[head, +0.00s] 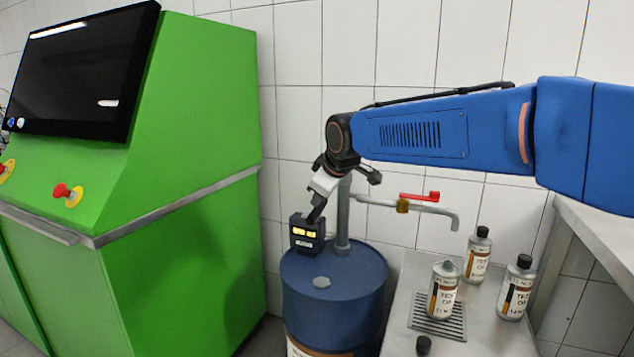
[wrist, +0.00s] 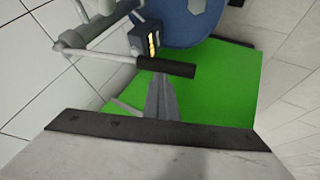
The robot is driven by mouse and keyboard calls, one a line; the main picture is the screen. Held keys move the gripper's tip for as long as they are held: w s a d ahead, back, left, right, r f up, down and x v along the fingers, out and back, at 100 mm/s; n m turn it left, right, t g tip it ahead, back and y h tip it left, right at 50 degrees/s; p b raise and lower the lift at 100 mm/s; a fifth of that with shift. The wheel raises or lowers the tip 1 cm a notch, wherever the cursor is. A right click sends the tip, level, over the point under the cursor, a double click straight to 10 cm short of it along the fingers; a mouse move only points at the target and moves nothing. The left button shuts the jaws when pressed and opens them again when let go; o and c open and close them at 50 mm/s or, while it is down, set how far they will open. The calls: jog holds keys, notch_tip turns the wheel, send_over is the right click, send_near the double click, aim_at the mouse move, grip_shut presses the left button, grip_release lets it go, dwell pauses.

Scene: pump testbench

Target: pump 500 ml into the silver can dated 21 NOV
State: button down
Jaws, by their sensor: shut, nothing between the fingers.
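My gripper (head: 315,216) is shut and empty, pointing down beside the pump's counter box (head: 306,233) with its yellow display. In the wrist view, my shut fingers (wrist: 160,82) end close to a black lever grip (wrist: 166,66); I cannot tell if they touch. The pump pipe (head: 343,222) rises from a blue drum (head: 335,290). A spout (head: 440,212) with a red-handled valve (head: 420,197) reaches right. One silver can (head: 443,290) stands on a grate below it, its black cap apparently off. Two capped silver cans stand behind (head: 477,254) and right (head: 516,288). Their dates are unreadable.
A loose black cap (head: 423,345) lies on the steel table (head: 480,338) in front of the grate (head: 425,322). A green console (head: 180,200) with a dark screen stands at left. A raised worktop (head: 600,230) is at right. Tiled wall closes the back.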

jog(key=shift+s+f, duration=0.1)
jog(key=shift+f, duration=0.65)
dwell(0.9)
dwell(0.5)
notch_tip(320, 180, up, 10)
jog(key=w, duration=0.1)
jog(key=shift+d, duration=0.15)
dwell(1.6)
jog(key=shift+r, duration=0.15)
jog(key=shift+w+d+r, duration=0.1)
jog(key=shift+w+r, duration=0.05)
jog(key=shift+r, duration=1.1)
jog(key=shift+w+r, duration=0.15)
jog(key=shift+r, duration=1.05)
